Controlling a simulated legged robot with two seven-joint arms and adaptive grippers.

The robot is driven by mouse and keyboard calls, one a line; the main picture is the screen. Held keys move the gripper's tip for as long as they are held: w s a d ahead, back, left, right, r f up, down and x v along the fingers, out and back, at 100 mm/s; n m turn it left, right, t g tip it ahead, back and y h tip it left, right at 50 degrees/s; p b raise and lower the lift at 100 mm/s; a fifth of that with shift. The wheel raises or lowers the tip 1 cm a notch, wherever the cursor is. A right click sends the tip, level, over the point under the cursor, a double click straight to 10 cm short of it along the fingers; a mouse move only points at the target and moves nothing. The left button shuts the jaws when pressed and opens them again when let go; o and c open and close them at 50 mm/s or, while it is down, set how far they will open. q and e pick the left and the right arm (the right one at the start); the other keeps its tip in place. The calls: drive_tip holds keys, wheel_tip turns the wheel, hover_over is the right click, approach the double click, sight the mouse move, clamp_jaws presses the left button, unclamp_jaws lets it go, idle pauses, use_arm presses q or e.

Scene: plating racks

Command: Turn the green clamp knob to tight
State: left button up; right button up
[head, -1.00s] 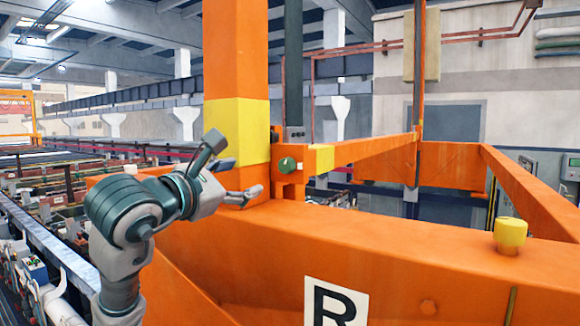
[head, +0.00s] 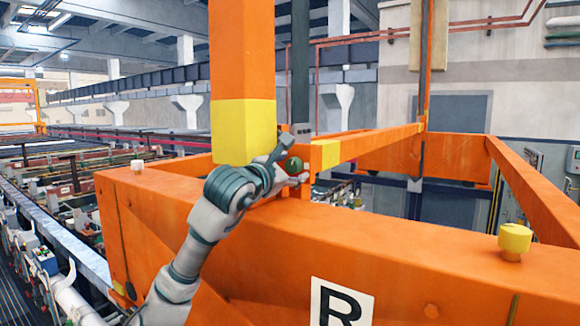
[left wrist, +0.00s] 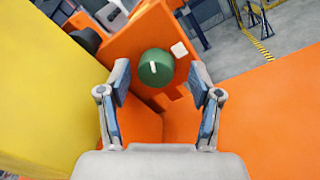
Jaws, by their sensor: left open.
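The green clamp knob (left wrist: 155,68) is round with a white pointer line that stands nearly upright in the left wrist view. In the head view the knob (head: 293,165) is partly framed by my left gripper (head: 292,160). My left gripper (left wrist: 158,80) is open, with one finger on each side of the knob and visible gaps between the fingers and the knob. My right gripper is not in view.
An orange post with a yellow band (head: 244,130) stands just left of the knob. A wide orange beam (head: 400,245) runs below, carrying a yellow cap (head: 514,240) at right. An orange rail (head: 375,143) extends behind the knob.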

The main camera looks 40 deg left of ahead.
use_arm(q)
drive_tip(key=shift+a+f, duration=0.1)
drive_tip(key=shift+a, duration=0.55)
drive_tip(key=c, duration=0.5)
drive_tip(key=shift+s, duration=0.1)
drive_tip(key=c, duration=0.4)
drive_tip(key=shift+d, duration=0.2)
drive_tip(key=shift+c, duration=1.2)
drive_tip(key=shift+d, duration=0.15)
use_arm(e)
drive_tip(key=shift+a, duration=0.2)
use_arm(q)
drive_tip(key=shift+r, duration=0.25)
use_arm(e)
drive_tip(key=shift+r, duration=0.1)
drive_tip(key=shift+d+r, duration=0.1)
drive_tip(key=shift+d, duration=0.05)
